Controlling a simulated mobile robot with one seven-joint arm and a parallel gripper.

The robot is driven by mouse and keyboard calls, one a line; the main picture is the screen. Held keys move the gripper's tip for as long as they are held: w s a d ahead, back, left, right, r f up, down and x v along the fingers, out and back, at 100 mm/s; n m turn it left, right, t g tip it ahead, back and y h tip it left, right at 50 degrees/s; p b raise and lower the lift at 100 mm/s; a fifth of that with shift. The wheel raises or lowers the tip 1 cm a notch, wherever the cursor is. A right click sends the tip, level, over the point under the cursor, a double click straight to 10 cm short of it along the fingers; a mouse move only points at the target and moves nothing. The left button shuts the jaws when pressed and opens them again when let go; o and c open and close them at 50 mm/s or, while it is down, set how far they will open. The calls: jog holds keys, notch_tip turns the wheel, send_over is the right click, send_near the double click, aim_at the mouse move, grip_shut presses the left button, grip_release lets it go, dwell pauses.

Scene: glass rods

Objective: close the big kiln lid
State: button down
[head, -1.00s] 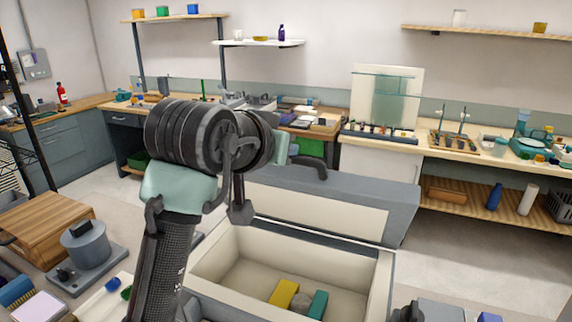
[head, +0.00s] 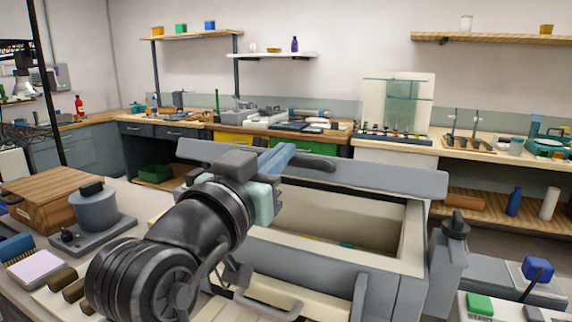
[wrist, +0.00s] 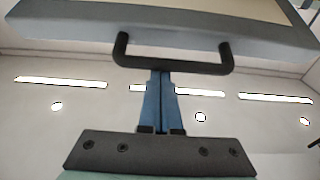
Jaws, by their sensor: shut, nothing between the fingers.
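The big kiln (head: 408,255) is a grey box with a cream lining, in the middle of the head view. Its grey lid (head: 390,178) is tilted above the opening, which still shows below it. The black handle (head: 318,163) is on the lid's front edge; the wrist view shows the handle (wrist: 195,68) as a bar hanging off the lid's edge (wrist: 75,38). My gripper (head: 292,152) has its blue fingers shut and empty. In the wrist view the fingertips (wrist: 160,73) are at the bar's middle; I cannot tell whether they touch it.
Slivers of coloured blocks (head: 345,244) show inside the kiln. A wooden box (head: 42,192) and a grey round device (head: 95,210) stand at left. A grey post with a knob (head: 455,235) is at the kiln's right. Cluttered benches line the back wall.

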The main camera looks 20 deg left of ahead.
jog(key=shift+s+f+t+b, duration=0.55)
jog(key=shift+s+f+b, duration=0.1)
jog(key=shift+f+b, duration=1.95)
jog(key=shift+s+f+t+b, duration=0.65)
jog(key=shift+f+b, duration=1.55)
jog(key=shift+b, duration=0.7)
jog(key=shift+s+f+t+b, duration=0.5)
jog(key=shift+s+f+b, duration=0.2)
jog(key=shift+f+b, duration=1.9)
